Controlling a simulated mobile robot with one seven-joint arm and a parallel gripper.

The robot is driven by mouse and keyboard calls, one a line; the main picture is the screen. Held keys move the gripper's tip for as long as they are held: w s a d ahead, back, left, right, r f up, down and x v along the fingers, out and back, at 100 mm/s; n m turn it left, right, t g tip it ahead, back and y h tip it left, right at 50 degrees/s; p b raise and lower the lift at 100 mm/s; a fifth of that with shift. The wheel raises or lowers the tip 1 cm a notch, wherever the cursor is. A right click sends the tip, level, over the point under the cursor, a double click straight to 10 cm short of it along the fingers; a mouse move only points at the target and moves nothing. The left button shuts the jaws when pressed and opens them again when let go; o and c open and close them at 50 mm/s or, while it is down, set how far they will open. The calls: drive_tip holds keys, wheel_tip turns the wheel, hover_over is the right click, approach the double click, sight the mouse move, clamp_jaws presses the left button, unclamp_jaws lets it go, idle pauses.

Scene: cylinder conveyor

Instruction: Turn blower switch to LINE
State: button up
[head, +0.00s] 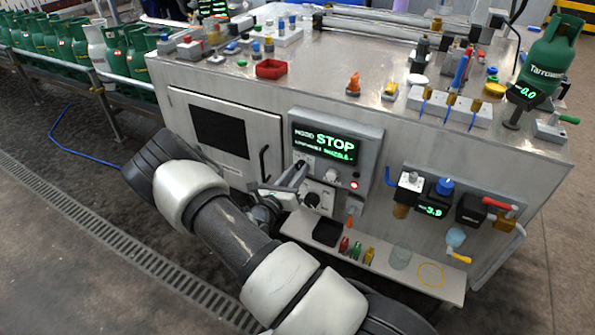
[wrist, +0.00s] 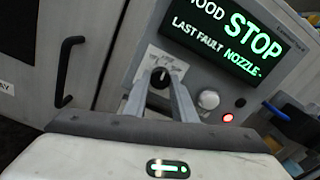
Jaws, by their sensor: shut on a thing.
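The switch is a black rotary knob (wrist: 160,76) on a pale plate below the display, in the wrist view. Its white pointer mark stands near the top. The small lettering around it is too blurred to read. My gripper (wrist: 161,84) is shut on the knob, one grey finger on each side. In the head view my gripper (head: 298,170) reaches the left part of the control panel (head: 367,135) and hides most of the knob.
A display (head: 325,143) reads STOP, with a last fault line ending in NOZZLE. Right of the knob are a white round button (wrist: 208,99) and a lit red lamp (wrist: 228,117). A black door handle (wrist: 66,70) is left. A shelf (head: 440,287) with small bottles juts out below.

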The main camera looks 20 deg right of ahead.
drive_tip(key=shift+m, duration=0.4)
drive_tip(key=o, duration=1)
drive_tip(key=shift+o, duration=0.2)
drive_tip(key=shift+a, duration=0.1)
drive_tip(key=p+v, duration=0.2)
drive_tip(key=v, duration=1.5)
drive_tip(key=shift+s, duration=0.2)
drive_tip(key=shift+a, duration=0.1)
